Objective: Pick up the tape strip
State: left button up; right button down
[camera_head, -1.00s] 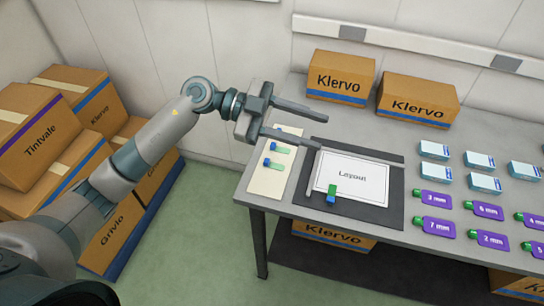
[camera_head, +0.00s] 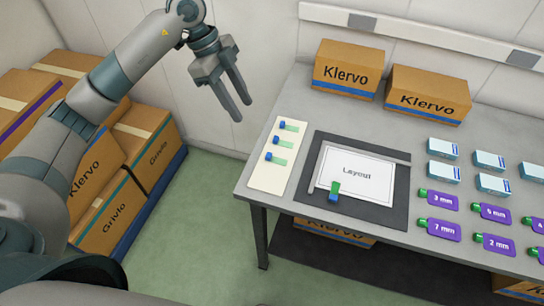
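Several tape strips, green with blue ends, are in view. Three lie in a column on a cream card (camera_head: 264,180) at the table's left end: a top strip (camera_head: 291,127), a middle strip (camera_head: 284,142) and a bottom strip (camera_head: 277,159). My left gripper (camera_head: 242,110) is open and empty, fingers pointing down, left of the card and apart from every strip. My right gripper is out of view.
A dark mat (camera_head: 317,210) lies under the sheet. White-and-blue boxes (camera_head: 442,148) and purple tags (camera_head: 438,200) stand in rows to the right. Klervo cartons (camera_head: 345,72) are at the table's back. More cartons (camera_head: 150,160) are stacked on the floor at left.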

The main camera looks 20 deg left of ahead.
pick_arm(q)
jog(key=p, duration=0.4)
send_near(270, 155)
jog(key=shift+x, duration=1)
jog(key=shift+f, duration=0.45)
jog(key=shift+d+f+p, duration=0.25)
jog(key=shift+f+p, duration=0.2)
jog(key=shift+p, duration=0.1)
jog(key=p+x, duration=0.1)
jog(key=x, duration=0.2)
jog(key=shift+d, duration=0.15)
jog(key=shift+d+f+p, duration=0.1)
jog(key=shift+f+p, duration=0.2)
jog(key=shift+f, duration=0.2)
jog(key=c, duration=0.8)
